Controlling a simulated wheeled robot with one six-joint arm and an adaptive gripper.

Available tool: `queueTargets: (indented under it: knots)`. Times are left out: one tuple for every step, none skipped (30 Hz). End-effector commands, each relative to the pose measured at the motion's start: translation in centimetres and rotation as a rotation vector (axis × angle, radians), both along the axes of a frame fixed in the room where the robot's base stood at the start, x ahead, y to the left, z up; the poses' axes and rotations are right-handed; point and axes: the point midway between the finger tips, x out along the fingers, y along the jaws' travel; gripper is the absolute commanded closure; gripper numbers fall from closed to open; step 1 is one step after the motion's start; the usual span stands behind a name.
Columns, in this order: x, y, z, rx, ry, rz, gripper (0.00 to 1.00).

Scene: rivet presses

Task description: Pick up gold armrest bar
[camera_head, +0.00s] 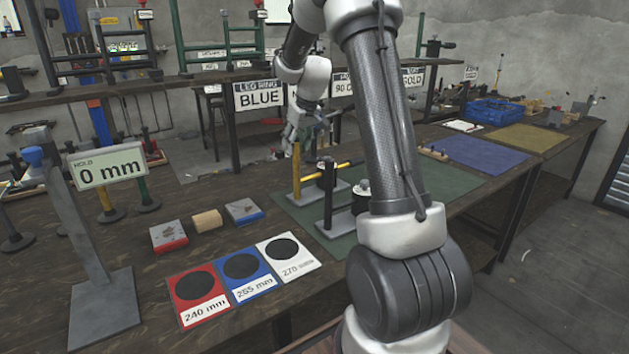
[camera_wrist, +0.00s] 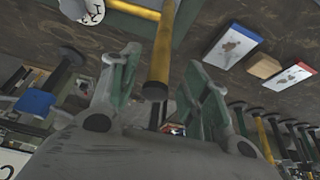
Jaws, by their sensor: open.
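A gold bar with a dark end cap (camera_wrist: 163,50) points toward the wrist camera. Its capped end lies between the fingers of my gripper (camera_wrist: 162,64), which are open, with gaps on both sides. A second gold bar (camera_wrist: 134,9) crosses near its far end. In the head view an upright gold bar (camera_head: 296,172) stands on a grey plate, and a gold bar lies level (camera_head: 341,166) behind a black post. I cannot tell for sure which one is the armrest bar.
Black posts (camera_head: 328,193) stand close to the gold bars on the green mat (camera_head: 297,211). Red, blue and white cards (camera_head: 289,268) and small blocks (camera_head: 207,220) lie nearer. A rack of coloured posts (camera_head: 103,196) is at left.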

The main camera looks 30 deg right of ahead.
Motion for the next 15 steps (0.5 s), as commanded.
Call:
queueTargets:
  knots:
    - [0.3,0.0,-0.6,0.0,0.001,0.0,0.54]
    - [0.4,0.1,-1.0,0.0,0.001,0.0,0.54]
    - [0.7,0.1,-1.5,0.001,0.002,0.0,0.54]
    - [0.9,0.1,-1.9,0.001,0.002,0.0,0.54]
    - [1.1,0.1,-2.3,0.001,0.002,0.0,0.54]
    - [1.5,0.1,-2.9,0.0,0.002,0.0,0.54]
    - [1.7,0.1,-3.3,0.0,0.001,0.001,0.54]
    - [1.9,0.1,-3.7,-0.001,0.002,0.001,0.54]
    - [2.1,0.1,-4.3,-0.001,0.002,0.001,0.54]
    - [2.2,0.1,-4.5,0.0,0.001,0.001,0.54]
    - [2.3,0.1,-4.8,-0.001,0.0,0.001,0.54]
    - [2.4,0.1,-5.0,-0.001,0.0,0.001,0.54]
    - [2.5,0.1,-5.1,-0.001,0.0,0.001,0.54]
    - [2.5,0.2,-5.2,-0.001,0.0,0.001,0.54]
    - [2.5,0.2,-5.2,-0.001,0.0,0.001,0.54]
